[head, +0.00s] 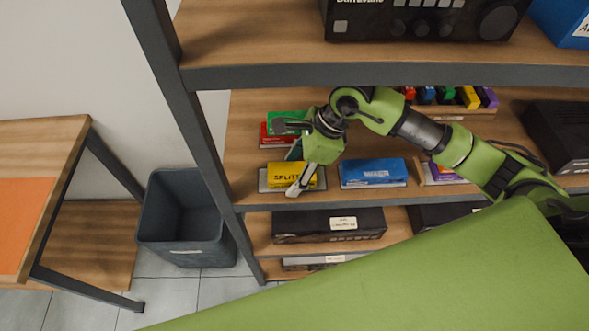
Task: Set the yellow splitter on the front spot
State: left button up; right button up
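The yellow splitter (283,171) lies flat at the front left of the middle shelf. It rests on a grey front spot (263,181), whose edges show around it. My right gripper (287,158) reaches in from the right, above and behind the splitter. Its fingers are spread wide. Nothing shows between the fingers. I cannot tell whether the near finger touches the splitter. My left gripper is out of view.
A blue box (373,171) lies right of the splitter. A green box (284,118) and a red box (268,137) are behind. A rack of coloured items (455,99) stands farther back. The upper shelf edge (400,74) and left post (190,125) bound the space.

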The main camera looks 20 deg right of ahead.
jog(key=v, duration=0.5)
jog(key=shift+d, duration=0.4)
jog(key=s+d, duration=0.1)
jog(key=d, duration=0.2)
jog(key=s+d, duration=0.1)
jog(key=d, duration=0.3)
jog(key=s+d, duration=0.1)
jog(key=d, duration=0.2)
jog(key=shift+s+d, duration=0.25)
jog(key=shift+d, duration=0.15)
jog(key=shift+s, duration=0.1)
